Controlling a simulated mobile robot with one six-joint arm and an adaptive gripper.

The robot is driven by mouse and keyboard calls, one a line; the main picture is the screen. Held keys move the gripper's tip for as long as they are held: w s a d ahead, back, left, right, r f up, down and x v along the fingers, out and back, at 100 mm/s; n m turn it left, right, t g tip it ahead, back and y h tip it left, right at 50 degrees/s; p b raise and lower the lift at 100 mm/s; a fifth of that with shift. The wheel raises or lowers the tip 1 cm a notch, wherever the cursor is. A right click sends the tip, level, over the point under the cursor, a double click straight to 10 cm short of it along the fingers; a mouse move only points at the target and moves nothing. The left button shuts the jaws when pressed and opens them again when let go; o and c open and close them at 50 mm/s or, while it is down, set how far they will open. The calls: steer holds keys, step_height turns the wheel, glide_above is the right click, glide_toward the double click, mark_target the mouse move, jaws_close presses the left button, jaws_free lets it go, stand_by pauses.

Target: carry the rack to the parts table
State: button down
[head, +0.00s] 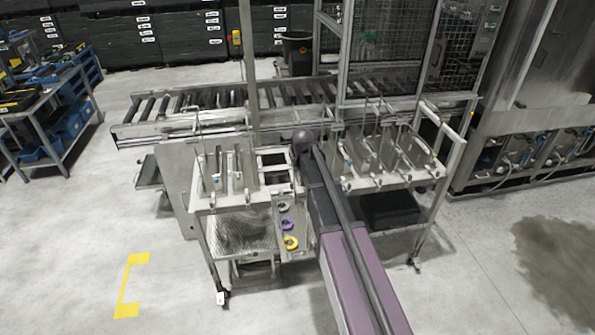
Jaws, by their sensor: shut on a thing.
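No gripper of mine shows in the head view. My purple arm reaches up from the bottom, and its rounded joint hides what lies behind it. I cannot tell for certain which thing is the rack. A flat grey mesh panel (245,231) is to the left of my arm, below a steel top with upright prongs (228,180). A second pronged steel top (385,160) is to the right of my arm, on a wheeled frame.
A roller conveyor (190,103) runs behind the pronged tops, with a mesh-guarded machine (385,45) above it. Steel cabinets (540,100) stand at the right. The floor at left is open and carries a yellow mark (124,285). A dark patch (560,260) lies at right.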

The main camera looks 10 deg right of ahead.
step_height(320, 180, down, 14)
steer(key=b, duration=1.3)
steer(key=shift+s+a, duration=0.1)
steer(key=shift+a, duration=0.05)
